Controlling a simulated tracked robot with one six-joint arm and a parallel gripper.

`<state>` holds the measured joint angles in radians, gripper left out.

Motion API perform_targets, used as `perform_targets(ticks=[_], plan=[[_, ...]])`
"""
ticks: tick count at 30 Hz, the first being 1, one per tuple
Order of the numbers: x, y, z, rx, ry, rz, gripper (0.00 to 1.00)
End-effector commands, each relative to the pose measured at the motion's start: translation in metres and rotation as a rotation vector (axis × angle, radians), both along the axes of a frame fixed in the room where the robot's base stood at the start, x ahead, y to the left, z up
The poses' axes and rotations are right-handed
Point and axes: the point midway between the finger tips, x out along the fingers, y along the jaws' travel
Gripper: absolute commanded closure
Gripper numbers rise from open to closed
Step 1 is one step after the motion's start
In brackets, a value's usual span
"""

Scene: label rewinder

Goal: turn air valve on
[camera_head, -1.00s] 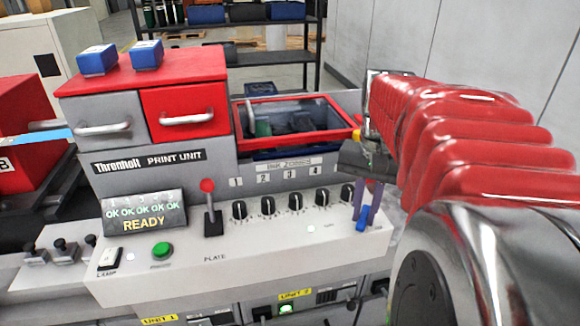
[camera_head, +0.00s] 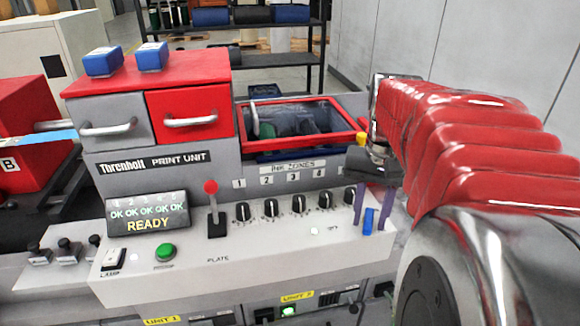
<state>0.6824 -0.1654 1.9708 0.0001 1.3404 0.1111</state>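A small upright blue lever (camera_head: 368,221) stands at the right end of the white control panel. It may be the air valve handle, but I can read no label on it. My gripper (camera_head: 371,214) reaches down over this end of the panel from the right. Its two purple-grey fingers are apart, one to each side of the blue lever as seen here. I cannot tell whether either finger touches it. The gripper's dark body and my red arm hide the area behind and to the right.
The panel (camera_head: 250,262) carries a red-knobbed lever (camera_head: 211,188), a green button (camera_head: 165,251) and several black knobs (camera_head: 298,203), the rightmost close to my fingers. Above are a red-framed ink tray (camera_head: 300,103) and a READY display (camera_head: 148,214).

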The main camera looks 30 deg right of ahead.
Motion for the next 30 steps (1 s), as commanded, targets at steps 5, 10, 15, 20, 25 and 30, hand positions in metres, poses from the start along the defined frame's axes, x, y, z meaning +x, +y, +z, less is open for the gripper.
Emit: perform_targets(ticks=[5, 10, 15, 20, 25, 30], plan=[[0.000, -0.001, 0.000, -0.001, -0.001, -0.001, 0.66], [0.001, -0.001, 0.002, -0.003, -0.003, -0.001, 0.66], [0.001, -0.001, 0.014, -0.004, -0.004, -0.001, 0.66], [0.001, -0.001, 0.037, -0.004, -0.006, -0.001, 0.66], [0.001, -0.001, 0.067, -0.004, -0.005, -0.001, 0.66], [0.001, -0.001, 0.096, -0.004, -0.004, -0.001, 0.66]])
